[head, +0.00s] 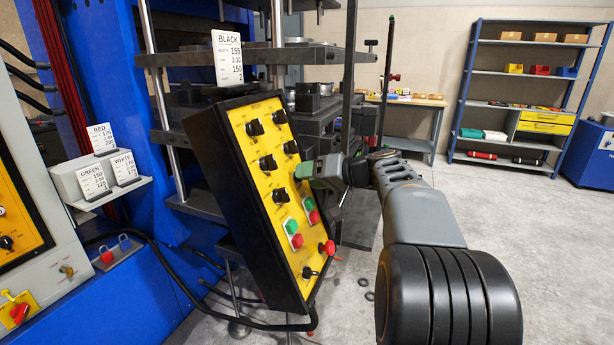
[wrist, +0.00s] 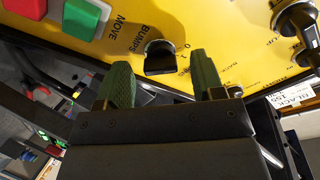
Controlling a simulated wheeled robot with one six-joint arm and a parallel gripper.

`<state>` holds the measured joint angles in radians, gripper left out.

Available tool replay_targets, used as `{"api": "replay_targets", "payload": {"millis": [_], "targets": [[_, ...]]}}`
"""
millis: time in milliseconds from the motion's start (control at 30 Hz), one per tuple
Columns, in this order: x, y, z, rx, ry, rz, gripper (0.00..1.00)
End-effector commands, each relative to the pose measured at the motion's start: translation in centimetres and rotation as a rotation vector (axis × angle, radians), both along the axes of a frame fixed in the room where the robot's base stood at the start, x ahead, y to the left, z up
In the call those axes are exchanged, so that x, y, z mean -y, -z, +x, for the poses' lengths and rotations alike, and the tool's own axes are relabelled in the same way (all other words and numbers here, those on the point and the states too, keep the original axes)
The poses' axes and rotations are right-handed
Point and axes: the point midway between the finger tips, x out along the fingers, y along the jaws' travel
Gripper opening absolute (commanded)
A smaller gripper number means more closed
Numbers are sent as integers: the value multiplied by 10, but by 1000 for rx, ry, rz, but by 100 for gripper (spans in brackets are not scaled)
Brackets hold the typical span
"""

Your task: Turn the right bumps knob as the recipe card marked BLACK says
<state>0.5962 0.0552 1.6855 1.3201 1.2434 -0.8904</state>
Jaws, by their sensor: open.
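The black right bumps knob (wrist: 160,57) is on the yellow panel (head: 262,185), beside the word BUMPS in the wrist view. A 0 and part of a scale show beside it; the exact pointer setting is unclear. In the head view my gripper hides this knob. My gripper (head: 305,170) is at the panel's right column. In the wrist view its green fingers (wrist: 162,82) are open and empty, apart from the knob, which lies just beyond and between their tips. The BLACK recipe card (head: 228,60) stands above the panel; its lines seem to read 155, 2:30, 150 and 2.
Other black knobs (head: 268,162) sit close by on the panel. Green and red buttons (head: 309,210) are below my gripper, and a red mushroom button (head: 327,247) is lower still. RED, GREEN and WHITE cards (head: 100,138) stand on a left shelf. Floor to the right is free.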

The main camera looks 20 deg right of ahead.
Motion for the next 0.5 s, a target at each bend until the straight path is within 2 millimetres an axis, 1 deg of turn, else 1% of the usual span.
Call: {"api": "replay_targets", "payload": {"millis": [200, 500], "targets": [[-7, 3, 8, -1, 0, 1, 62], [-8, 4, 9, -1, 0, 1, 62]]}}
